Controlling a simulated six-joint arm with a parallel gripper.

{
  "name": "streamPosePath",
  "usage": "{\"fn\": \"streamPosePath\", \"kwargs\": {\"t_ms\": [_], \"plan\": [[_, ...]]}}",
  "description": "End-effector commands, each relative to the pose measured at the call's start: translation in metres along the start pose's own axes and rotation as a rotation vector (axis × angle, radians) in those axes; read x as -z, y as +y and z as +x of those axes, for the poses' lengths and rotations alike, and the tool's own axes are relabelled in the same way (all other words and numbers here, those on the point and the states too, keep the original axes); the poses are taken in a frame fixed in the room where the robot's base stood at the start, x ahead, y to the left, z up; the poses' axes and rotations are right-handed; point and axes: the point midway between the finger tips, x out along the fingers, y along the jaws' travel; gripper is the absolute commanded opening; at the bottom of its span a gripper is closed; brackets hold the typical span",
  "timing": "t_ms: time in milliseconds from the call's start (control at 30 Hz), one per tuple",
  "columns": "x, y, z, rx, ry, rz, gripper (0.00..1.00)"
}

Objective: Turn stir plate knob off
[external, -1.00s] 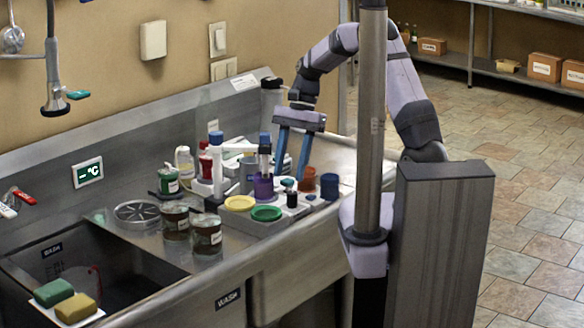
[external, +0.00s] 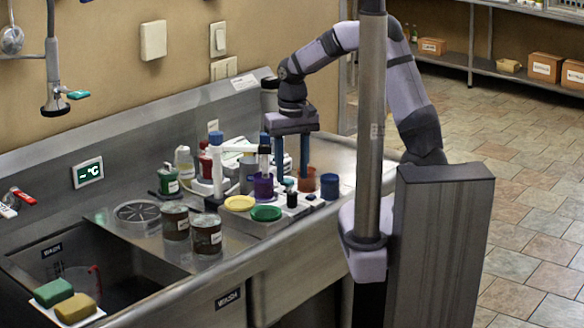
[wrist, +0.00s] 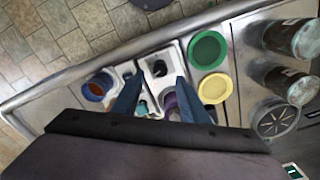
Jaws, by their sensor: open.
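A small white stir plate (wrist: 170,58) shows in the wrist view with a dark knob (wrist: 158,69) on it. The knob lies between my two blue fingertips as seen from above. My gripper (external: 291,180) points straight down over the cluster of items on the counter, fingers spread and nothing between them that I can see held. The gripper also shows in the wrist view (wrist: 160,80). In the external view a small dark upright piece (external: 292,199) stands just below the fingers. I cannot tell whether the fingers touch anything or which way the knob is turned.
A purple cup (external: 263,188) is close left of the fingers. Yellow (external: 240,203) and green (external: 266,214) lids lie in front. Dark jars (external: 206,235) and a sink are at left.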

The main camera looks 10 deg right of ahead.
Motion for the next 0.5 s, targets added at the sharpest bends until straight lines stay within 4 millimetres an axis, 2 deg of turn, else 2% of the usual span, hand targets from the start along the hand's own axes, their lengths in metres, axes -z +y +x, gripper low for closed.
{"fn": "streamPosePath", "kwargs": {"t_ms": [500], "plan": [[-0.001,0.000,0.058,-0.001,-0.004,0.003,0.40]]}}
